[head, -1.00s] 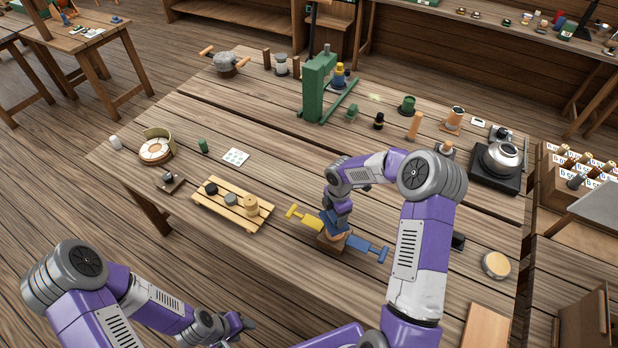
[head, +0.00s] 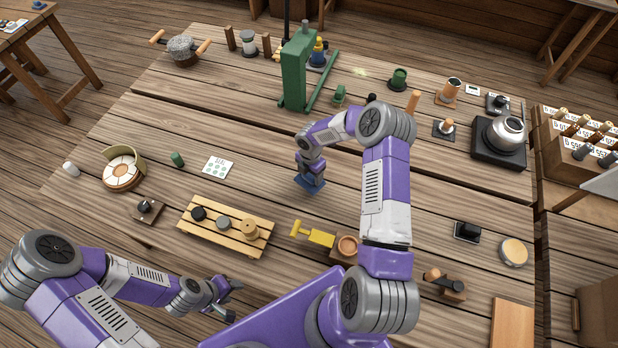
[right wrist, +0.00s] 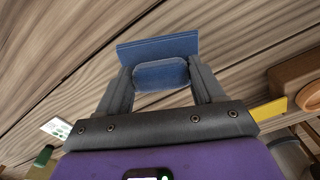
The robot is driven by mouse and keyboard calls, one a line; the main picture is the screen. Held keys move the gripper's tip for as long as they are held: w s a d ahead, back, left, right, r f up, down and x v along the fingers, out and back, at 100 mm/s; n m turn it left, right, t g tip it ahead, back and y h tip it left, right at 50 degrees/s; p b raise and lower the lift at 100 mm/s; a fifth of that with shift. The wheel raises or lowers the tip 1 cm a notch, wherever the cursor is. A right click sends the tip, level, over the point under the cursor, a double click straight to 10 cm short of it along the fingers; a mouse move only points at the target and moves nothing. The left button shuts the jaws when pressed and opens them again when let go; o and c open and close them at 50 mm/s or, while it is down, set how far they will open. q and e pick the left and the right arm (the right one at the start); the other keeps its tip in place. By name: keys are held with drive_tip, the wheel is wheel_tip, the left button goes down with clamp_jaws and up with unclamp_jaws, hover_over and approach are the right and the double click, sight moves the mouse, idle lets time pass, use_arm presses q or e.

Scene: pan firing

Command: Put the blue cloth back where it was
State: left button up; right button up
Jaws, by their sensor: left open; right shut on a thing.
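The blue cloth (right wrist: 158,48) is between the two fingers of my right gripper (right wrist: 160,80) in the right wrist view, with a flat part spread beyond the fingertips. In the head view the cloth (head: 311,187) shows just below my right gripper (head: 310,178), over the middle of the table. I cannot tell whether it touches the wood. My left gripper (head: 228,298) is open and empty, low at the front left near the table's front edge.
A slatted yellow rack (head: 226,228) with several round pieces lies left of the cloth. A yellow-handled tool (head: 314,234) and a wooden block with a cup (head: 346,246) lie nearer me. A green press (head: 297,75) stands behind. Bare tabletop (head: 255,135) surrounds the cloth.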

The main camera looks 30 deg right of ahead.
sight(310, 179)
drive_tip(key=shift+w+f, duration=0.15)
drive_tip(key=shift+f, duration=2)
drive_tip(key=shift+f, duration=0.1)
drive_tip(key=shift+f, duration=0.1)
drive_tip(key=o, duration=1.2)
wheel_tip(310, 179, up, 12)
drive_tip(key=shift+a+r, duration=0.1)
drive_tip(key=shift+r, duration=0.1)
